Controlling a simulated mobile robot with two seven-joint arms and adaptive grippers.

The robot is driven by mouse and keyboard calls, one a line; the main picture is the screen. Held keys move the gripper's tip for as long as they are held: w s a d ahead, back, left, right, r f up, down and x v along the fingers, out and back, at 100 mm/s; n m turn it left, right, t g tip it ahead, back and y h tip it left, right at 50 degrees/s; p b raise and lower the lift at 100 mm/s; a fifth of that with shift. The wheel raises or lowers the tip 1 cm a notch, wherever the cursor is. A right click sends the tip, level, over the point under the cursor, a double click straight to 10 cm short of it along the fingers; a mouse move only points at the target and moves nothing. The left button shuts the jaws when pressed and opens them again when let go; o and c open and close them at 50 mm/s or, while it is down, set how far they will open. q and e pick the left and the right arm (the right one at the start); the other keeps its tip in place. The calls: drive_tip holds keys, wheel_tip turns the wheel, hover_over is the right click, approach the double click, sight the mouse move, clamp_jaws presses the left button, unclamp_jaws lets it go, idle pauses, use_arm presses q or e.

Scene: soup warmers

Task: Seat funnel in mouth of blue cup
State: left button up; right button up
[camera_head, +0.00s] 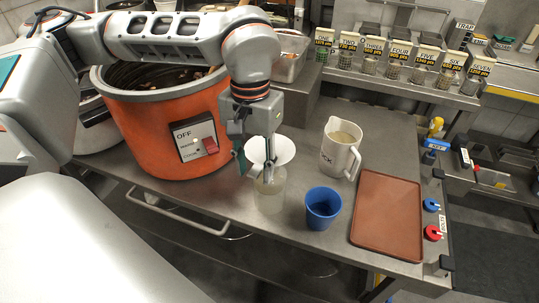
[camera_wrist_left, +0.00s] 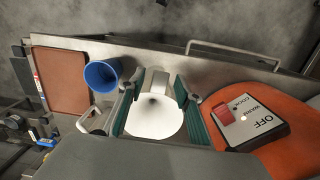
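A white funnel (camera_head: 284,149) stands mouth up over a translucent cup (camera_head: 270,195) on the counter, its spout hidden inside or behind the cup's rim. My left gripper (camera_head: 256,162) points down at the funnel. In the left wrist view the gripper (camera_wrist_left: 157,108) has its green-padded fingers spread wide, with the funnel (camera_wrist_left: 154,120) between them; I see no clear grip on it. The blue cup (camera_head: 322,207) stands upright and empty just right of the translucent cup; it also shows in the left wrist view (camera_wrist_left: 101,75). My right gripper is out of view.
An orange soup warmer (camera_head: 150,130) stands close on the left. A white pitcher (camera_head: 340,150) stands behind the blue cup. A brown tray (camera_head: 388,215) lies to the right. The counter's front edge is close to both cups.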

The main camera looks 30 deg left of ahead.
use_arm(q)
clamp_jaws()
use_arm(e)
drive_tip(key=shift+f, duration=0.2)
use_arm(q)
drive_tip(key=shift+r, duration=0.35)
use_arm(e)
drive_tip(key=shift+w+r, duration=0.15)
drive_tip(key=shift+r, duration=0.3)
use_arm(q)
drive_tip(key=shift+r+p, duration=0.15)
drive_tip(key=shift+p, duration=0.25)
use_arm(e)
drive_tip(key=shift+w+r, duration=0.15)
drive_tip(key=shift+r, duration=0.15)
use_arm(q)
drive_tip(key=shift+r, duration=0.1)
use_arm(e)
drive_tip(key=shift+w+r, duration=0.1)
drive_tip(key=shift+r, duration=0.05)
use_arm(q)
drive_tip(key=shift+r, duration=0.2)
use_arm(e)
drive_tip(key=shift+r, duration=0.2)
